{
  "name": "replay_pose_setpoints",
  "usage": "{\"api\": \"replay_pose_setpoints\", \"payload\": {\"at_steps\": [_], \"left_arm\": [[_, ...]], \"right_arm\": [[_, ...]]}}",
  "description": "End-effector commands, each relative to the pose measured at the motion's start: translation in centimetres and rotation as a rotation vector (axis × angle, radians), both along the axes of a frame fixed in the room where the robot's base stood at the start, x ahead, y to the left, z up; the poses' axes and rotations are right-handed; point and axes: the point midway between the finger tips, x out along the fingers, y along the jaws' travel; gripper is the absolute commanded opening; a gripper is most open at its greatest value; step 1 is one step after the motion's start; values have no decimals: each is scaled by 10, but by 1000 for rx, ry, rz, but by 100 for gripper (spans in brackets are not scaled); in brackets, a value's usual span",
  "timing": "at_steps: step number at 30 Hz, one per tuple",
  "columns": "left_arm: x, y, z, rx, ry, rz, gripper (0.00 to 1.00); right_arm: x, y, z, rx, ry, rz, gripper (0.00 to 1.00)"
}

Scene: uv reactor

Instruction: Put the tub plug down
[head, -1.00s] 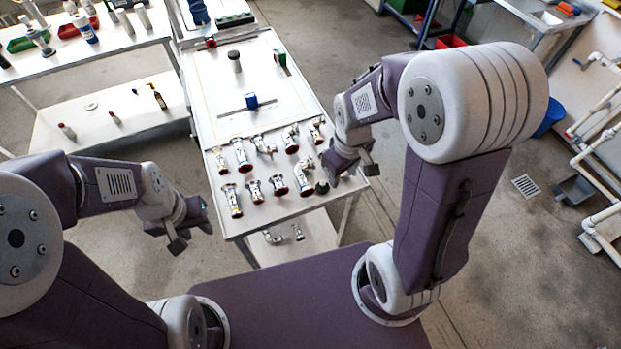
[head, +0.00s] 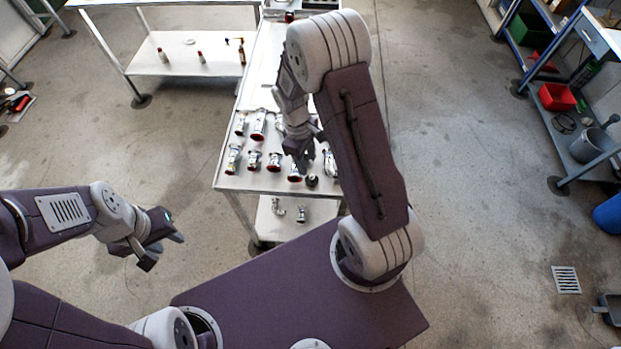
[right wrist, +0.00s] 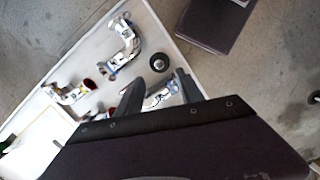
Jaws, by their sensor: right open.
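The tub plug, seen as a small dark round piece (head: 312,181), rests on the near end of the white table (head: 228,182). In the right wrist view the dark disc with a pale centre (right wrist: 158,60) lies on the tabletop just beyond my fingertips. My right gripper (head: 302,163) is above the table's near end, close to the plug and apart from it. In the right wrist view its fingers (right wrist: 158,88) are spread, with nothing clearly held. My left gripper (head: 163,250) is open and empty, out over the floor left of the table.
Several chrome fittings with red rims, such as one (head: 274,161), stand in rows near the plug. A lower shelf (head: 270,222) holds more small fittings. A white side table (head: 190,60) is at the back left. Open floor lies right of my right arm.

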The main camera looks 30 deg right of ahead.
Motion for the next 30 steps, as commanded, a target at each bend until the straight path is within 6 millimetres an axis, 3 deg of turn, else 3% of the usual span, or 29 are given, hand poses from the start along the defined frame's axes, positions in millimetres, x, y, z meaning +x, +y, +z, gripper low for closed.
{"api": "replay_pose_setpoints", "payload": {"at_steps": [6, 11, 19, 27, 30], "left_arm": [[0, 0, 3, 0, 0, 0, 36], [0, 0, 4, 0, 0, 0, 36], [0, 0, 9, 0, 0, 0, 36], [0, 0, 9, 0, 0, 0, 36], [0, 0, 9, 0, 0, 0, 36]], "right_arm": [[-6, -3, -31, 0, 5, -1, 44], [-6, -4, -37, 0, 3, -1, 44], [-13, -10, -81, 1, 4, -1, 44], [-13, -11, -86, 0, 1, -1, 44], [-13, -11, -86, 0, 1, -1, 16]]}}
